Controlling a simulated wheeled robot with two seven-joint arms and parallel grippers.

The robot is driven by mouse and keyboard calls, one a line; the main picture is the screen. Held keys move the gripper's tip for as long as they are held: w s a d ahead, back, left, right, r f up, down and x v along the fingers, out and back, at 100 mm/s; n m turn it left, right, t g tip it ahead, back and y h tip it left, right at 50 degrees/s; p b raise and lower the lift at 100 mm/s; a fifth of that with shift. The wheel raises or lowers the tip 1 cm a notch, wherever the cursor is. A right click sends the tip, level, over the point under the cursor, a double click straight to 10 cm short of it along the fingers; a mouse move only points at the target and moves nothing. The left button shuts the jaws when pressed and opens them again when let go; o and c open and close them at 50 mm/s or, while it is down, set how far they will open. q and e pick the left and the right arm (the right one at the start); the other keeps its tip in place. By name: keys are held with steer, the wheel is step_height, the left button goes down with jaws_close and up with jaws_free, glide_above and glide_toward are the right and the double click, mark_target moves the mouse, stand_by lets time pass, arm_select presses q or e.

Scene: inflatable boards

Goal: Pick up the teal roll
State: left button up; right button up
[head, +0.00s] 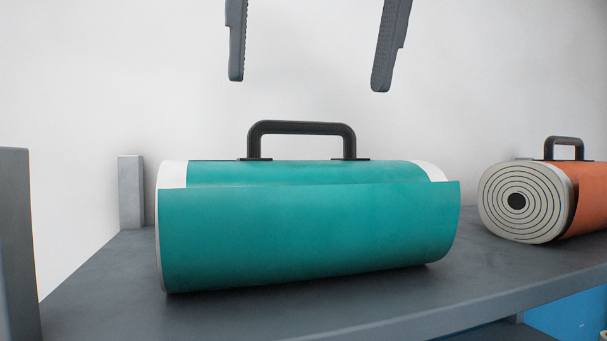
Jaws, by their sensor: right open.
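The teal roll (310,230) lies on its side on a dark grey shelf (100,290), with white showing at its edges. A black handle (300,128) stands upright on top of it. My right gripper (308,85) is open, its two dark fingers pointing down from the top of the head view. The fingertips are above the handle and apart from it, with nothing between them. My left gripper is not in view.
An orange roll (588,200) with a black handle lies at the right on the same shelf. Grey posts stand at the left front (15,245) and left back (131,192). A pale wall is behind. Something blue (570,315) shows below the shelf.

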mark_target(306, 124)
steer(key=shift+w+f, duration=0.2)
steer(key=shift+f, duration=0.2)
steer(key=shift+s+f, duration=0.1)
steer(key=shift+f, duration=0.2)
steer(key=shift+a+f, duration=0.1)
steer(key=shift+w+a+f+p, duration=0.15)
steer(key=shift+w+f+p, duration=0.5)
steer(key=shift+p, duration=0.15)
steer(key=shift+p+x, duration=0.4)
steer(key=shift+x, duration=1.3)
